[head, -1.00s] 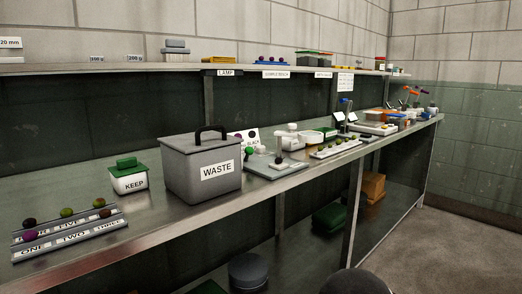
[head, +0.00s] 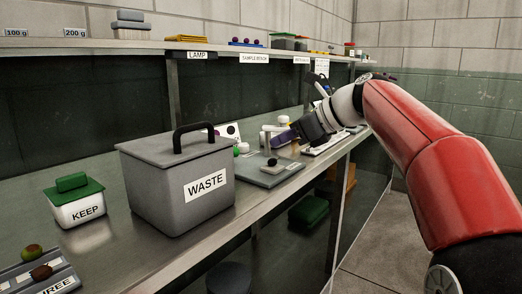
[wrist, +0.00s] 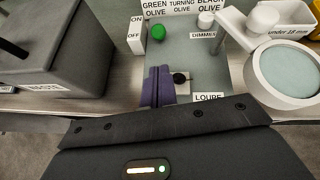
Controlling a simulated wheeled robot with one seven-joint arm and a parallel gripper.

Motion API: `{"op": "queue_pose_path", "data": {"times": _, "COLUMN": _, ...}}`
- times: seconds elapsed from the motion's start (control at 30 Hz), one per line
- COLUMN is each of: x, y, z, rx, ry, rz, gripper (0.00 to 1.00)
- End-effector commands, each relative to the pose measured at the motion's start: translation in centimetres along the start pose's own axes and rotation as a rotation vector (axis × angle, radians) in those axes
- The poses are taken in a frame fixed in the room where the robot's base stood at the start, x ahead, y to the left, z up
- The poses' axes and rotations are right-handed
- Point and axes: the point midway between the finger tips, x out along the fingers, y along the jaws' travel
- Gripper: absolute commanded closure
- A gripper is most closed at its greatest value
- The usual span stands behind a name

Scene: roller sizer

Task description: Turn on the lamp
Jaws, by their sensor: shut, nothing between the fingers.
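A white DIMMER knob (wrist: 206,19) stands farther right. A white-ringed round lens (wrist: 285,73) on an arm stands at the right; I cannot tell whether it lights. A LAMP label (head: 197,55) is on the shelf edge in the head view. My gripper, with purple fingers (wrist: 158,80), is shut and empty over the plate, on the near side of the switch. It also shows in the head view (head: 280,138).
A dark olive (wrist: 181,78) lies just right of my fingers, and a green ball (wrist: 159,33) is right of the switch. The grey WASTE bin (head: 180,190) stands left of the plate. The KEEP box (head: 77,208) is farther left. The shelf overhangs the back.

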Motion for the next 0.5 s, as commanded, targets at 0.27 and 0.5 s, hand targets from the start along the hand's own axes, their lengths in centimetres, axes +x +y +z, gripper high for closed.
{"op": "queue_pose_path", "data": {"times": 0.27, "x": -0.09, "y": -0.23, "z": 0.27, "rx": 0.024, "ry": -0.013, "rz": 0.005, "gripper": 1.00}}
{"op": "queue_pose_path", "data": {"times": 0.5, "x": 0.77, "y": -0.23, "z": 0.22, "rx": 0.023, "ry": -0.012, "rz": 0.005, "gripper": 1.00}}
